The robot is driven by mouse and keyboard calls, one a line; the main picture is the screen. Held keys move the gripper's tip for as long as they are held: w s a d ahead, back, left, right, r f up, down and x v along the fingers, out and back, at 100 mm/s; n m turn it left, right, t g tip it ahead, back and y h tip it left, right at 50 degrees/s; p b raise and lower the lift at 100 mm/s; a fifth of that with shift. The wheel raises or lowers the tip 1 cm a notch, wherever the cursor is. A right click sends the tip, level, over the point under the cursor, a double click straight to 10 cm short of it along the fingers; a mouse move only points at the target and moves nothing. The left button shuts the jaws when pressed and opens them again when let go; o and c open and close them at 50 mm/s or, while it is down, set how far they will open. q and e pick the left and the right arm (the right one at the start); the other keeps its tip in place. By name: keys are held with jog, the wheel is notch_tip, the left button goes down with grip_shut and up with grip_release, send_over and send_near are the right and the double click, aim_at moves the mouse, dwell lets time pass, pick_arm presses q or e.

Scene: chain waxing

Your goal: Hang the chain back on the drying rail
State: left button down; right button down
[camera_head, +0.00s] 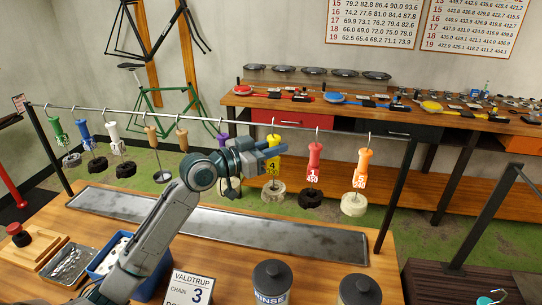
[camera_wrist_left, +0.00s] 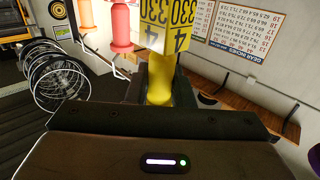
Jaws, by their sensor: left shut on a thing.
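My left gripper (camera_head: 272,151) is at the drying rail (camera_head: 340,131), shut on the yellow handle (camera_head: 273,166) of a hanger tagged 4. The left wrist view shows the yellow handle (camera_wrist_left: 160,82) upright between the jaws, with the tag "330 4" (camera_wrist_left: 168,26) above it. A pale grey chain (camera_head: 272,190) hangs coiled below this handle. The handle's top is at the rail, but I cannot tell whether its hook rests on it. A red handle (camera_head: 314,160) with a dark chain (camera_head: 311,198) hangs to its right. My right gripper is not in view.
An orange handle (camera_head: 361,168) with a pale chain hangs at the far right. Purple (camera_head: 222,141), tan, white (camera_head: 114,137), blue and green handles hang to the left. A metal drip tray (camera_head: 220,227) lies below. Dark canisters (camera_head: 272,280) and a card "3" (camera_head: 188,288) stand in front.

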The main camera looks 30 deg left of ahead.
pick_arm(q)
jog(key=shift+w+a+f+b, duration=0.25)
jog(key=shift+w+f+b, duration=0.7)
jog(key=shift+w+b, duration=0.15)
jog(key=c, duration=1.2)
grip_release()
jog(key=shift+o, duration=0.5)
jog(key=shift+f, duration=0.1)
jog(key=shift+o, duration=0.9)
